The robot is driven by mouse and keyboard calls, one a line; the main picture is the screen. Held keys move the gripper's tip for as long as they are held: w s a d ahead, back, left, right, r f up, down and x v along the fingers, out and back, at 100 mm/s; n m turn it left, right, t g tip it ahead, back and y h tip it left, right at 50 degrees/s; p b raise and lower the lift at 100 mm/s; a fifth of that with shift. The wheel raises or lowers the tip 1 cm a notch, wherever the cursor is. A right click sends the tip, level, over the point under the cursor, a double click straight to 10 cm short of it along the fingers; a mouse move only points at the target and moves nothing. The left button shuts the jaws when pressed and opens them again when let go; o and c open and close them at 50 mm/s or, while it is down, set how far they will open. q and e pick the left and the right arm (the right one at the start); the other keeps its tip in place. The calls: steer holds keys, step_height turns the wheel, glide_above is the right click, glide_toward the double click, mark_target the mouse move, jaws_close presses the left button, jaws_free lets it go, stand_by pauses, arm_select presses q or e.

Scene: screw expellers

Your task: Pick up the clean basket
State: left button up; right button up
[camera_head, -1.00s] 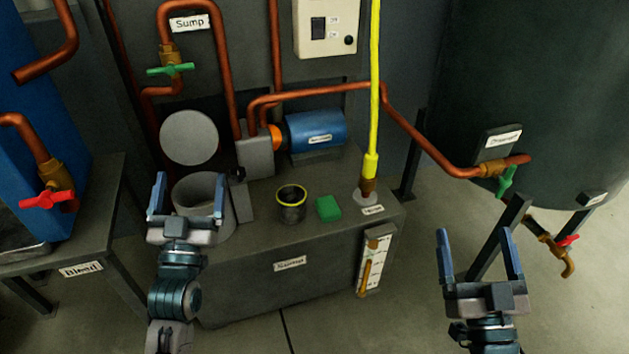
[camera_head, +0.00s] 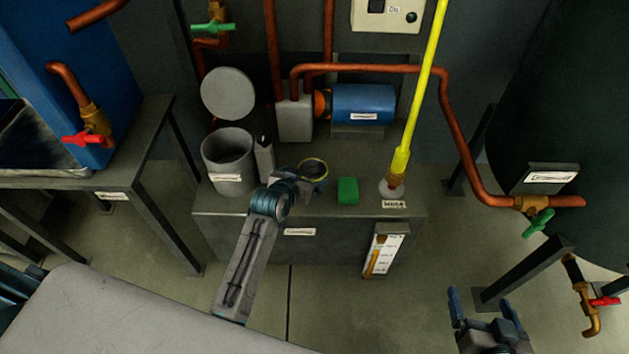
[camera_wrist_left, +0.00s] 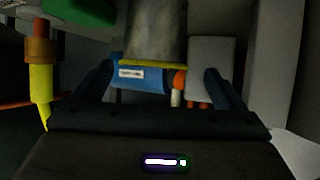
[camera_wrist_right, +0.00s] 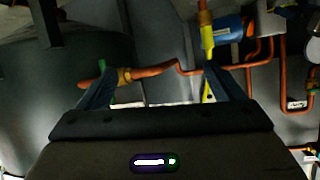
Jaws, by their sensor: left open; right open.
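The basket (camera_head: 314,165), a dark cup with a yellow rim, stands on the sump tank, its lower part hidden by my left gripper (camera_head: 300,187). In the left wrist view, the basket's grey mesh body (camera_wrist_left: 157,30) and yellow rim show in the gap between the open fingers (camera_wrist_left: 160,78). I cannot tell whether the fingers touch it. In the head view, my left fingers are mostly hidden behind the wrist. My right gripper (camera_head: 480,304) is open and empty at the lower right, away from the tank.
A grey open cylinder (camera_head: 228,165) stands left of the basket on the tank (camera_head: 340,235), its round lid (camera_head: 228,93) raised behind. A green block (camera_head: 347,191) and yellow pipe (camera_head: 410,120) are to the right. A blue motor (camera_head: 363,104) sits behind.

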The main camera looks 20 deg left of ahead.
mark_target(317, 167)
arm_select(q)
steer(key=x, duration=0.1)
steer(key=b+x, duration=0.1)
steer(key=x, duration=0.3)
steer(key=shift+s+d+f, duration=0.1)
steer(key=shift+d, duration=0.3)
steer(key=shift+w+f, duration=0.1)
steer(key=shift+w, duration=0.15)
steer(key=c, duration=1.1)
arm_select(e)
steer(key=w+r+t, duration=0.4)
steer(key=r+t, duration=0.1)
steer(key=r, duration=0.3)
steer(key=shift+d+r, duration=0.25)
steer(key=shift+d, duration=0.2)
